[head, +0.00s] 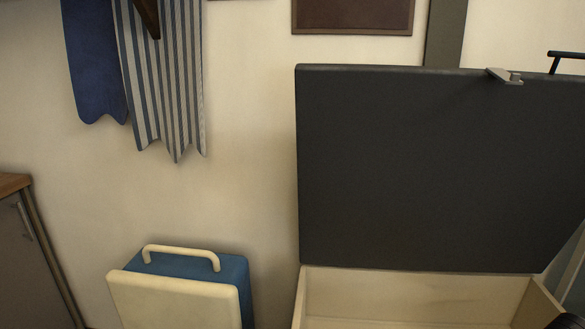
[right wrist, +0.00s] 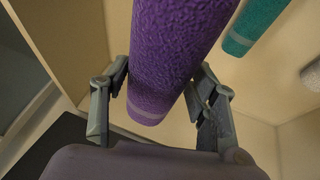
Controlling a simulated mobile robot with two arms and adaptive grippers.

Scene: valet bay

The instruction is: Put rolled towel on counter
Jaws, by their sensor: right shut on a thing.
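A purple rolled towel (right wrist: 165,55) with a pale band near its lower end fills the middle of the right wrist view. My right gripper (right wrist: 160,82) has one finger on each side of the towel and is shut on it. The towel's upper end is cut off by the frame. A cabinet with a wooden top (head: 14,184), possibly the counter, stands at the left edge of the head view; only its corner shows. My left gripper is in neither view.
A pale wooden chest (head: 415,284) stands open at right, its dark lid (head: 430,165) raised. A teal roll (right wrist: 256,25) and a whitish roll (right wrist: 312,76) show beyond the purple towel. A blue and cream case (head: 175,302) stands between chest and cabinet. Cloths (head: 165,80) hang above.

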